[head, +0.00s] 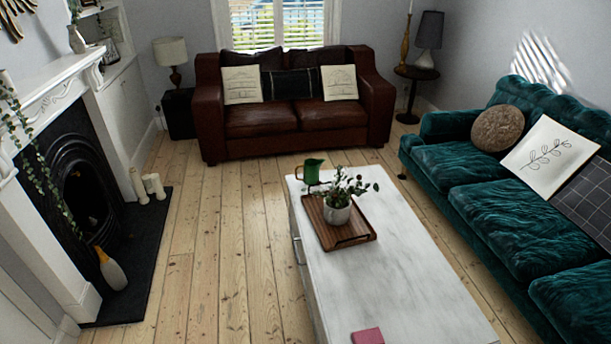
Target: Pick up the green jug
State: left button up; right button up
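The green jug (313,171) stands upright at the far left end of the white coffee table (400,267). It is just behind a wooden tray (318,228), and its handle side faces left. A potted plant (337,213) stands on the tray, in front of the jug and to its right; its leaves come close to the jug. Neither my left nor my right gripper is in view.
A pink block (367,336) lies at the table's near edge. A brown leather sofa (262,122) stands behind, a teal sofa (470,187) to the right, a fireplace (85,185) to the left. Bare floorboards (215,255) lie clear between fireplace and table.

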aim_at(311, 167)
jog(key=i+j+z, duration=0.3)
jog(key=j, duration=0.25)
jog(key=j+z, duration=0.35)
jog(key=j, duration=0.2)
jog(key=i+j+z, duration=0.1)
jog(key=j+z, duration=0.2)
jog(key=j, duration=0.3)
